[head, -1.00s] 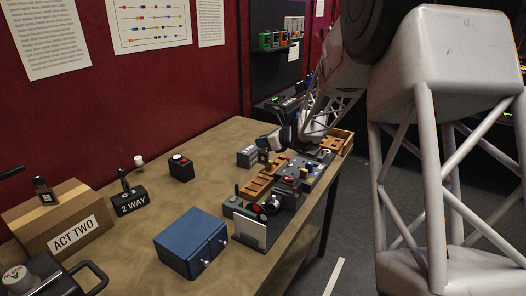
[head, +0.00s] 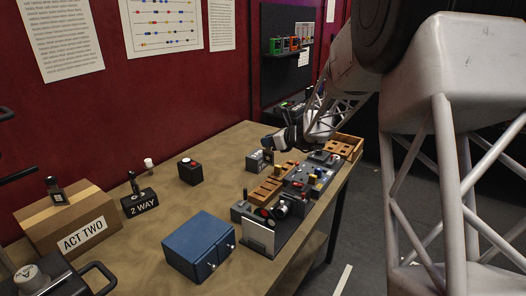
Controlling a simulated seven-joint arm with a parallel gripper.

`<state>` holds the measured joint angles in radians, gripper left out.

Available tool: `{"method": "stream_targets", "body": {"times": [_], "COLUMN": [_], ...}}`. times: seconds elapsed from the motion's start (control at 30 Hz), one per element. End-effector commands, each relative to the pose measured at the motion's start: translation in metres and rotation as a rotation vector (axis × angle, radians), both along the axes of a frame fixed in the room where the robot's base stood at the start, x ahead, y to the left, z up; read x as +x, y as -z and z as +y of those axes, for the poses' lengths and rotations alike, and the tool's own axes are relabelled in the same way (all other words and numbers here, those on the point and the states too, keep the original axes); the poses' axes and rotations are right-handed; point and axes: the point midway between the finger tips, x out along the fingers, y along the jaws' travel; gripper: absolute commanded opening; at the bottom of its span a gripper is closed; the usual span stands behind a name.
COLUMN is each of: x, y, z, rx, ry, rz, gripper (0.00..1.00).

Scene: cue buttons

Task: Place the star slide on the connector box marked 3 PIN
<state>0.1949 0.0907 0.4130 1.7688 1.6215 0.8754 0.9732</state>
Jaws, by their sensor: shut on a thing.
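My gripper (head: 268,147) is at the far part of the table, pointing left and down. It is shut on a small dark piece (head: 268,156), whose marking is too small to read, so I cannot tell if it bears a star. A small dark box with a pale label (head: 256,162) stands right at the gripper, just below and left of the held piece. Its label is too small to read. Whether the piece touches this box is unclear. Another black box reads 2 WAY (head: 140,204) and has an upright dark piece on it.
A wooden tray (head: 268,191), a grey control panel (head: 313,176) and an open wooden box (head: 346,147) crowd the right side. A blue box (head: 199,245) stands in front. Bare table lies between.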

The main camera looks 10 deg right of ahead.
Motion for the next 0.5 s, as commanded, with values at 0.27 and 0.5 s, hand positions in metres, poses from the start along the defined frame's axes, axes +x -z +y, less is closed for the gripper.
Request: {"method": "stream_targets", "body": {"times": [0.27,0.5], "x": [0.0101,0.0101], "y": [-0.0127,-0.0125], "z": [0.0145,0.0142], "rx": [0.001,0.001], "ry": [0.0,0.0], "rz": [-0.001,-0.001], "gripper": [0.0,0.0]}}
